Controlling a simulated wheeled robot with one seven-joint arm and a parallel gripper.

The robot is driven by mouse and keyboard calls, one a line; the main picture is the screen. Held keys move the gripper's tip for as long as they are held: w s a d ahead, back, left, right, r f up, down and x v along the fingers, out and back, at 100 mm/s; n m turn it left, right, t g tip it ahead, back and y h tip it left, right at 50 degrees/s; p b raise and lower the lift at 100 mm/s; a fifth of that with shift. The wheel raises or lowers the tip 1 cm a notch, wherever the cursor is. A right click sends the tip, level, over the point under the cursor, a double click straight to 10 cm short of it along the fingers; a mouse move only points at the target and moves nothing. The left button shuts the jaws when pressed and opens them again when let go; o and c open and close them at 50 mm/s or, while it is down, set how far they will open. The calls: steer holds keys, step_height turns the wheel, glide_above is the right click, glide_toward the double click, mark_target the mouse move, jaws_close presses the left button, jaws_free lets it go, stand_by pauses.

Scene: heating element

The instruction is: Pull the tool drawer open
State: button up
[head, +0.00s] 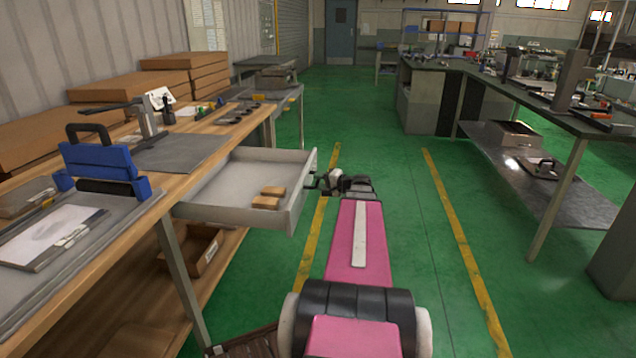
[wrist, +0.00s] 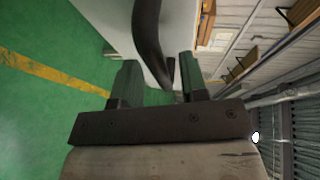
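The tool drawer (head: 235,200) is a light grey tray standing well out from under the wooden workbench at left. My gripper (head: 322,183) is just to the right of the drawer's front panel in the head view. In the wrist view, my gripper's two fingers (wrist: 157,82) are apart. The dark curved drawer handle (wrist: 150,40) reaches into the space between them, with visible gaps. I cannot tell whether either finger touches it. The pale drawer front (wrist: 178,35) shows behind the handle.
The workbench (head: 215,118) holds a blue clamp tool (head: 100,165), a clipboard and cardboard boxes (head: 130,88). An open cardboard box (head: 205,255) is on the lower shelf. Green floor (head: 400,200) with yellow lines lies clear to the right, up to another bench (head: 530,100).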

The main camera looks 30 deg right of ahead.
steer(key=v, duration=0.9)
steer(key=shift+s+d, duration=0.2)
steer(key=shift+s, duration=0.15)
steer(key=shift+r, duration=0.1)
